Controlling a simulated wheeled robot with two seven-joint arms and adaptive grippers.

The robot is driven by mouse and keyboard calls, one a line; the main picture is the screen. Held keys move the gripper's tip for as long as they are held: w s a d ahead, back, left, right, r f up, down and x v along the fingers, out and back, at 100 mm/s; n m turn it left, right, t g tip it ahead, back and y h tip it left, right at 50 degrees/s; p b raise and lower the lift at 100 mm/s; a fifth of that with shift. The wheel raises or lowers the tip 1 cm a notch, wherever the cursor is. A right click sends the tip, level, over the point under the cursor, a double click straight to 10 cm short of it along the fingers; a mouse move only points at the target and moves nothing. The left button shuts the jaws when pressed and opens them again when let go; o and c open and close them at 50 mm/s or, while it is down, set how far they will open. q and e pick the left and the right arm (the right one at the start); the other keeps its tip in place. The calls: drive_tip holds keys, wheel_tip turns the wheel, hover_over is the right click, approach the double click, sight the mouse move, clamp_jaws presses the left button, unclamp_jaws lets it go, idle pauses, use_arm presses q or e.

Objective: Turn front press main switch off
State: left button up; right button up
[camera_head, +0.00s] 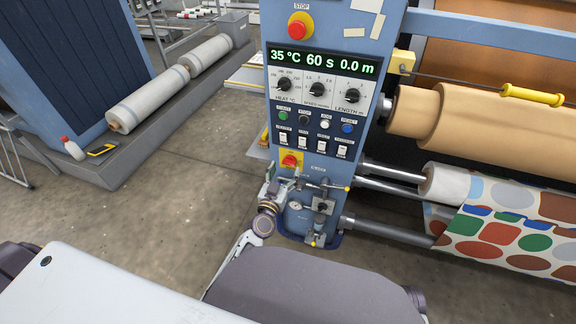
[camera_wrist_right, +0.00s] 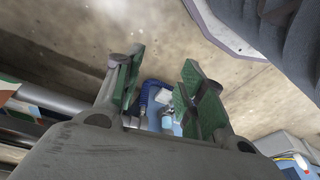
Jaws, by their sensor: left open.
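The main switch (camera_head: 290,160) is a red rotary knob on a yellow plate, low on the front of the blue press column (camera_head: 278,212). Its exact knob angle is too small to read. The display (camera_head: 322,62) is lit and reads 35 °C, 60 s, 0.0 m. My right gripper (camera_wrist_right: 162,75) shows in the right wrist view, open, with green pads and nothing between them.
A red stop button (camera_head: 300,26) sits above the display. Knobs and several small switches fill the panel. Valves and a gauge (camera_head: 296,205) are right of my left gripper. Rollers with patterned fabric (camera_head: 510,235) extend right. Concrete floor (camera_head: 150,205) is free at left.

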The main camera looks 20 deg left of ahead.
sight(288, 164)
use_arm(q)
drive_tip(key=shift+w, duration=1.45)
drive_tip(key=shift+w+d+b, duration=0.1)
drive_tip(key=shift+w+b, duration=0.2)
drive_tip(key=shift+w, duration=0.3)
use_arm(e)
drive_tip(key=shift+a+r, duration=0.1)
drive_tip(key=shift+r, duration=0.3)
drive_tip(key=shift+s, duration=0.1)
use_arm(q)
drive_tip(key=c, duration=0.9)
drive_tip(key=shift+c, duration=0.6)
use_arm(e)
drive_tip(key=shift+w, duration=0.35)
